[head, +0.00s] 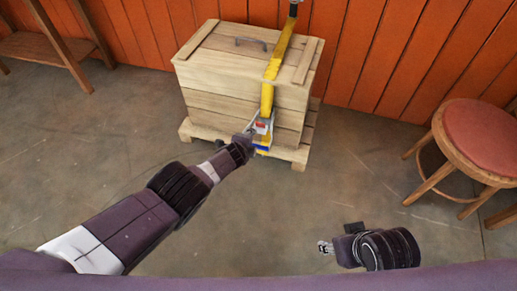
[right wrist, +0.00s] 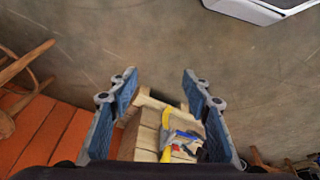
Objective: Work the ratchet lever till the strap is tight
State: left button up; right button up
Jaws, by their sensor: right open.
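A wooden crate (head: 225,75) stands on a pallet with a yellow strap (head: 281,50) over its lid and down its front. The ratchet (head: 262,127), with red and blue parts, hangs on the strap at the crate's front. A blue part, seemingly the lever (head: 262,149), is at its lower end. My left gripper (head: 250,135) is at the ratchet's left side; its fingers are too small to tell whether they grip. My right gripper (head: 325,247) is open and empty, well in front of the crate. Its spread fingers (right wrist: 160,90) frame the distant crate and ratchet (right wrist: 184,138) in the right wrist view.
The pallet (head: 293,155) sticks out below the crate. A round stool with a red seat (head: 485,138) stands at the right. A wooden bench (head: 35,46) is at the back left, before an orange plank wall (head: 390,50). The concrete floor between is clear.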

pick_arm(q)
jog(key=shift+s+d+f, duration=0.1)
jog(key=shift+s+d, duration=0.05)
pick_arm(e)
notch_tip(320, 180, down, 17)
jog(key=g+p, duration=0.1)
jog(key=p, duration=0.5)
pick_arm(q)
jog(key=p+v, duration=0.4)
jog(key=v, duration=0.4)
pick_arm(e)
jog(key=s+d+f+g, duration=0.1)
jog(key=s+f, duration=1)
jog(key=s, duration=0.1)
jog(key=shift+d, duration=0.2)
jog(key=shift+w, duration=0.2)
